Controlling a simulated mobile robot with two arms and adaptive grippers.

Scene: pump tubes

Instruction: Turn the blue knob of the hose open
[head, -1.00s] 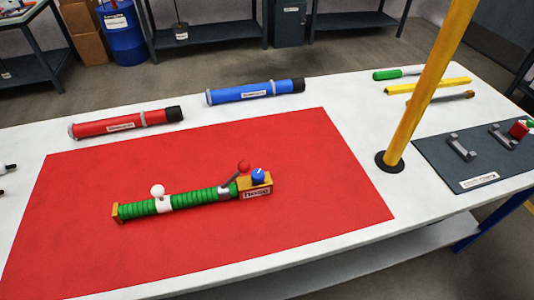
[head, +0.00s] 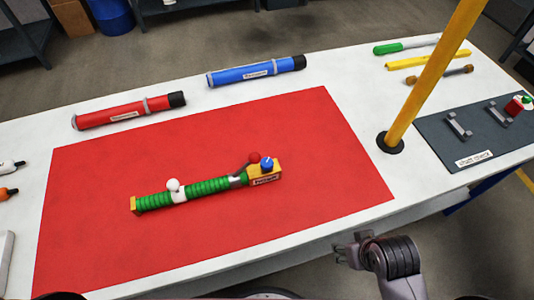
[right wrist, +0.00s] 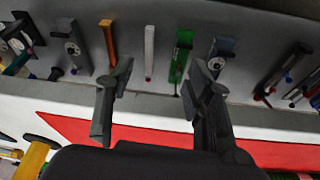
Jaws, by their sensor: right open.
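The green hose (head: 210,187) lies on the red mat (head: 110,243), with a yellow block at each end. The blue knob (head: 267,163) sits on top of its right end block, beside a red ball-tipped lever (head: 254,158). A white ball (head: 172,184) stands on the white collar further left. My right gripper (head: 348,250) is open and empty at the table's front edge, right of and nearer than the hose, well apart from the knob. Its spread fingers show in the right wrist view (right wrist: 155,105). My left gripper is not in view.
A yellow post (head: 430,75) rises from the table right of the mat. Red (head: 112,116) and blue (head: 245,72) tubes lie behind the mat. A dark panel with grey handles (head: 459,127) lies at the right. The mat around the hose is clear.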

